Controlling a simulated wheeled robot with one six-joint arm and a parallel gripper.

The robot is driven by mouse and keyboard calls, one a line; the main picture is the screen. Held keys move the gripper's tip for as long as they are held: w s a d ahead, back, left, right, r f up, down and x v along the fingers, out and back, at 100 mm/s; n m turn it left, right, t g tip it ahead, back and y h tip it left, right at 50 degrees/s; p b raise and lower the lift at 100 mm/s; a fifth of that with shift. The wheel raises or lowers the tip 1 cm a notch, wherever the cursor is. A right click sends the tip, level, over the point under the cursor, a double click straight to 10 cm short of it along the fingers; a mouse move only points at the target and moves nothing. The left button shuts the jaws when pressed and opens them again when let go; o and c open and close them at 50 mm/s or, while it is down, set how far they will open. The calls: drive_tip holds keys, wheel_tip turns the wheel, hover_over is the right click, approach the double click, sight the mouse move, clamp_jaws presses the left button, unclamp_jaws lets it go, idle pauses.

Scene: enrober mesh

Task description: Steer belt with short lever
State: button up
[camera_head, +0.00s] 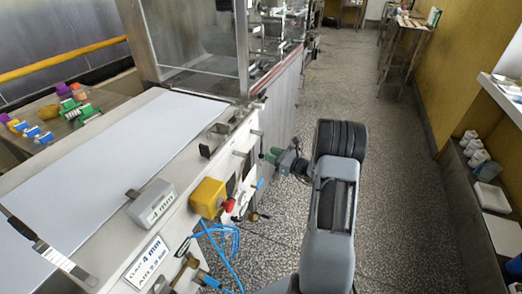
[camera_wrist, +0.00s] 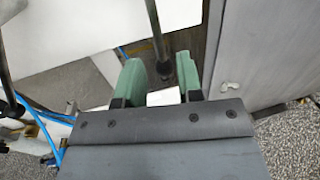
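The white belt (camera_head: 125,145) runs along the machine at the left in the head view. My gripper (camera_head: 273,156) is beside the machine's side panel, near its far end. In the wrist view, its two green fingers (camera_wrist: 160,68) stand apart, with a gap between them. A dark rod with a thicker end (camera_wrist: 164,66) shows in that gap; it looks like a lever. I cannot tell whether a finger touches it. Another dark rod (camera_wrist: 6,75) shows at the left edge. Short levers (camera_head: 240,153) stick out of the panel in the head view.
A yellow box (camera_head: 208,198), a grey box marked 4 mm (camera_head: 152,202) and a white sign (camera_head: 146,265) are on the near side. Blue hoses (camera_head: 228,245) hang below. A clear-walled housing (camera_head: 195,45) stands beyond the belt. Speckled floor (camera_head: 410,180) is free at the right.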

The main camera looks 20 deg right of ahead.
sight(261, 153)
drive_tip(key=shift+x, duration=2.7)
drive_tip(key=shift+c, duration=0.3)
clamp_jaws()
